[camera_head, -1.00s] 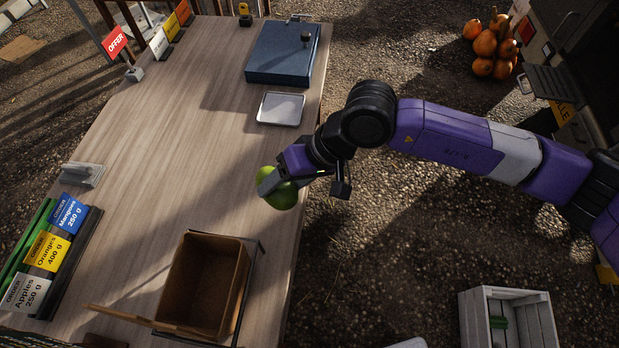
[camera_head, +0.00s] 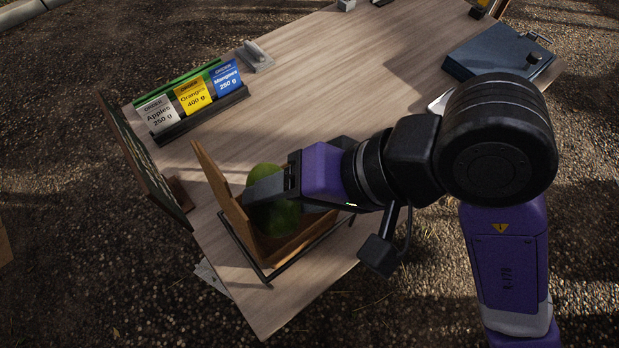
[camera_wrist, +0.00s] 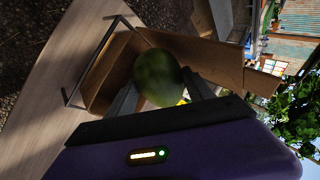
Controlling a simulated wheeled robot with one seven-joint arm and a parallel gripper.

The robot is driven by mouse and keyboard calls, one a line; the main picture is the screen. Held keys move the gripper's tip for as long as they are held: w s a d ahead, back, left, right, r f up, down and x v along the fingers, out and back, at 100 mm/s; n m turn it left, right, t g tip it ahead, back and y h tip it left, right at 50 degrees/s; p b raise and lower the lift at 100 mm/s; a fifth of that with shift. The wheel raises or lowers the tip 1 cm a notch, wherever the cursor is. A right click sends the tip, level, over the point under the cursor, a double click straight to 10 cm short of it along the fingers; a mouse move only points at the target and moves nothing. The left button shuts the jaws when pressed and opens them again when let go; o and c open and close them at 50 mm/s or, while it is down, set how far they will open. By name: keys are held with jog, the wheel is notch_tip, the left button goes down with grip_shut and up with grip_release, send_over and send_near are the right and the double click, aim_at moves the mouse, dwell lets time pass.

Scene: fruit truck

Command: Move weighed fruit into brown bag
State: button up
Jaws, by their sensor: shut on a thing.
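A green mango-like fruit (camera_head: 275,214) is held between the fingers of my gripper (camera_head: 272,200), at the mouth of the brown bag (camera_head: 232,190). In the wrist view the fruit (camera_wrist: 159,78) sits between the two fingertips, in front of the bag's opening (camera_wrist: 112,72). The bag stands open in a dark wire frame (camera_head: 262,274) at the table's near end, its tall flap upright on the left. My gripper hides part of the bag's opening. I cannot tell how far down the fruit is inside the rim.
An order stand (camera_head: 200,116) with apples, oranges and mangoes cards is on the table's left side. A dark upright board (camera_head: 146,160) stands left of the bag. The blue scale (camera_head: 497,52) and a partly hidden metal tray (camera_head: 439,103) are at the right. The middle tabletop is clear.

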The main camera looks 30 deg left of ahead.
jog(key=shift+s+f, duration=0.1)
jog(key=shift+s, duration=0.1)
jog(key=shift+f+p, duration=0.45)
jog(key=shift+f, duration=0.95)
jog(key=shift+f+b, duration=0.6)
jog(key=shift+b, duration=0.65)
jog(key=shift+s+a+b, duration=0.4)
jog(key=shift+s+b, duration=0.05)
jog(key=shift+b, duration=0.4)
jog(key=shift+f+b, duration=1.9)
jog(key=shift+b, duration=1.75)
jog(key=shift+r, duration=0.1)
jog(key=o, duration=1.1)
jog(key=shift+c, duration=0.2)
